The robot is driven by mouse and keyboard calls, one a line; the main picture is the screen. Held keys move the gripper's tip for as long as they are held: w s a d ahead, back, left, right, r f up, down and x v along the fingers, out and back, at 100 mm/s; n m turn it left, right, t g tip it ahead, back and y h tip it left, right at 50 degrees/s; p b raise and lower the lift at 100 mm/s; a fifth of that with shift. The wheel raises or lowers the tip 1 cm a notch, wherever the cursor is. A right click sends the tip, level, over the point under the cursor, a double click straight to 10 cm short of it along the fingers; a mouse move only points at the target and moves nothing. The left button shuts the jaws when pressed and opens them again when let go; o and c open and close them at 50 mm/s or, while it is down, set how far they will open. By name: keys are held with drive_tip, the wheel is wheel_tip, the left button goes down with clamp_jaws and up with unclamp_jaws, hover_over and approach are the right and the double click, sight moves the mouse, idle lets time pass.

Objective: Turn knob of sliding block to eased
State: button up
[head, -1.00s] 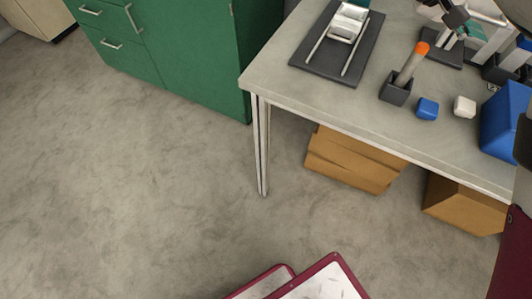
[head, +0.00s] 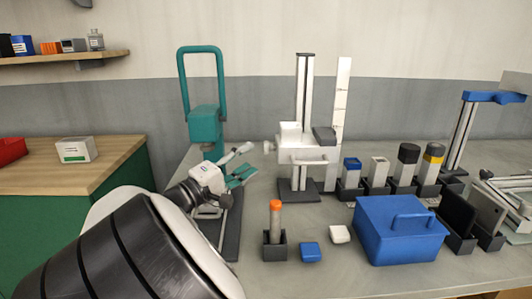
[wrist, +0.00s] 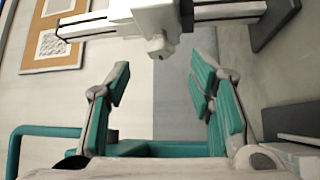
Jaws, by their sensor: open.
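The sliding block (head: 305,152) is a white carriage on an upright dark-and-pale column, with a handle bar on its front. A small pale knob (head: 269,147) sticks out of its left side. The wrist view shows the block (wrist: 130,14) at the top and the knob (wrist: 160,46) pointing toward me, between and beyond my fingertips. My gripper (head: 246,163) has teal fingers, is open and empty, and stands left of the knob, apart from it. In the wrist view my gripper (wrist: 160,82) has a clear gap between its fingers. I cannot read any knob marking.
A teal press-like frame (head: 203,110) stands behind my arm. In front are a grey holder with an orange-topped tube (head: 275,218), a blue block (head: 310,252), a white block (head: 340,234) and a blue lidded box (head: 400,230). Several holders stand right of the column.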

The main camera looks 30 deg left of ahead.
sight(267, 148)
drive_tip(key=x, duration=0.5)
drive_tip(key=shift+w+d, duration=0.15)
drive_tip(key=shift+w, duration=0.2)
drive_tip(key=shift+c, duration=0.3)
drive_tip(key=c, duration=1.1)
